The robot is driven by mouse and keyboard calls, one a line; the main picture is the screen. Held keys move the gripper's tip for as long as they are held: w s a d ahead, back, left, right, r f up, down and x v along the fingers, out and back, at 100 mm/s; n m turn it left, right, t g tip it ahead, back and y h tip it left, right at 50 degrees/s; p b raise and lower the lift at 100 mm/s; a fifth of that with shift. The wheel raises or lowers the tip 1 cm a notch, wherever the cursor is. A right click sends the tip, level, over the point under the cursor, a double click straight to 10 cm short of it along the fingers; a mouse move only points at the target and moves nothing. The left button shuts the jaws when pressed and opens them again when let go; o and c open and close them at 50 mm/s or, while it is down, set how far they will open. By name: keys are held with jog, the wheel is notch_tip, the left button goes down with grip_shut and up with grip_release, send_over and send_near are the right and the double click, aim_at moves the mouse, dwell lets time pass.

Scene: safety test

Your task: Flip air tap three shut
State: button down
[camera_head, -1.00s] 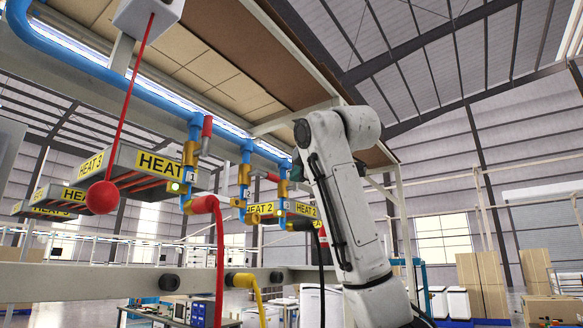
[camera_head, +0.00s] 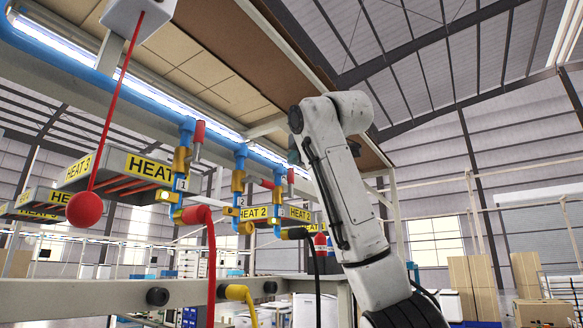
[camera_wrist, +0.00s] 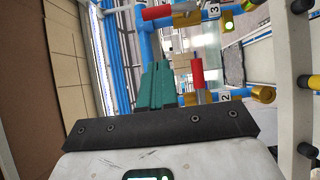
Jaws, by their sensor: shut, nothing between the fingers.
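Air tap three (camera_wrist: 187,18) is at the top of the wrist view, beside its label 3. My gripper (camera_wrist: 163,72) has green fingers, shut and empty, apart from tap three. In the head view my arm mostly hides the gripper.
Tap one (camera_head: 180,165) with a raised red handle hangs at left. A red ball (camera_head: 85,209) hangs on a cord at far left. Red, yellow and black hoses hang below the taps. A pale beam (camera_head: 120,296) with dark knobs runs below. An overhead panel (camera_head: 250,60) is above.

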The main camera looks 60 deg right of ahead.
aim_at(292, 169)
jog(key=p+x, duration=0.1)
jog(key=x, duration=0.1)
jog(key=d+p+x, duration=0.1)
jog(key=x, duration=0.2)
jog(key=s+p+x, duration=0.1)
jog(key=p+x, duration=0.1)
jog(key=x, duration=0.1)
jog(key=shift+w+d+r, duration=0.15)
jog(key=shift+d, duration=0.3)
jog(key=shift+w+d+p, duration=0.15)
jog(key=shift+d+p, duration=0.15)
jog(key=shift+d, duration=0.4)
jog(key=shift+a, duration=0.1)
jog(key=shift+b, duration=0.3)
